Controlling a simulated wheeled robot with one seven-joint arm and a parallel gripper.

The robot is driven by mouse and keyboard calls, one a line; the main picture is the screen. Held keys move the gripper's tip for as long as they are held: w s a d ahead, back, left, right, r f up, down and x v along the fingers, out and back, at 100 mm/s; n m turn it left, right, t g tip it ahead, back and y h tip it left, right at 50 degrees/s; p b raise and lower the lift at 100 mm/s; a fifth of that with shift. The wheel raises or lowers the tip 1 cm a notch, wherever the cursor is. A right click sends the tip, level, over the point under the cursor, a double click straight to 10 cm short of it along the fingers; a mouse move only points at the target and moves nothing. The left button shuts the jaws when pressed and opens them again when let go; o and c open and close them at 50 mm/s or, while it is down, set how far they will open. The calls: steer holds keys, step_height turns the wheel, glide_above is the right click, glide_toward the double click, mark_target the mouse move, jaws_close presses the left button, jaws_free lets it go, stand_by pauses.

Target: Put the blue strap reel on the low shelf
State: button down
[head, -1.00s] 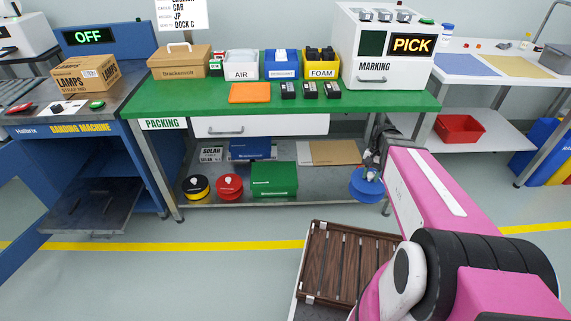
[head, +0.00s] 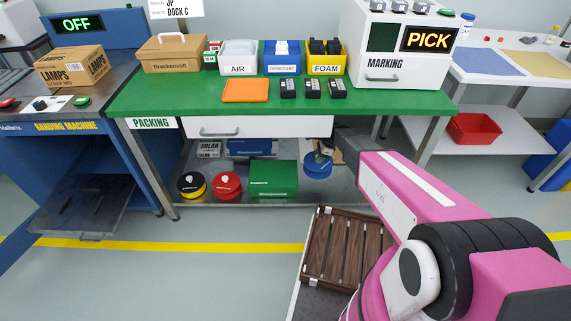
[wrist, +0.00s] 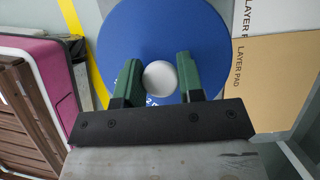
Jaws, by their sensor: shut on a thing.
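The blue strap reel (head: 317,166) is in my gripper (head: 324,150), above the right part of the low shelf (head: 340,194) under the green packing table. In the wrist view the reel (wrist: 122,45) is a blue disc with a white hub knob (wrist: 160,78). The green fingers of my gripper (wrist: 157,82) stand on both sides of the knob. A narrow gap seems to show around the knob in that view. In the head view I cannot tell whether the reel touches the shelf.
On the shelf stand a yellow-and-black reel (head: 191,185), a red reel (head: 227,184) and a green box (head: 273,178), left of the blue reel. The table's drawer (head: 260,127) hangs above. Tan layer pads (wrist: 285,75) lie on the right in the wrist view.

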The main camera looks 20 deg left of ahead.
steer(key=shift+w+a+f, duration=0.1)
steer(key=shift+w+f, duration=0.1)
steer(key=shift+f, duration=0.05)
steer(key=shift+d+f, duration=0.25)
steer(key=shift+d, duration=0.05)
steer(key=shift+s+d+f, duration=0.25)
steer(key=shift+d+f, duration=1.45)
steer(key=shift+d, duration=0.05)
steer(key=shift+s+d+f, duration=0.3)
steer(key=shift+d+f, duration=1.45)
steer(key=shift+d, duration=0.05)
steer(key=shift+s+d+f, duration=0.25)
steer(key=shift+d+f, duration=1.45)
steer(key=shift+d, duration=0.05)
steer(key=shift+f, duration=0.1)
steer(key=c, duration=0.7)
jaws_free()
steer(key=shift+c, duration=0.2)
steer(key=v, duration=1.2)
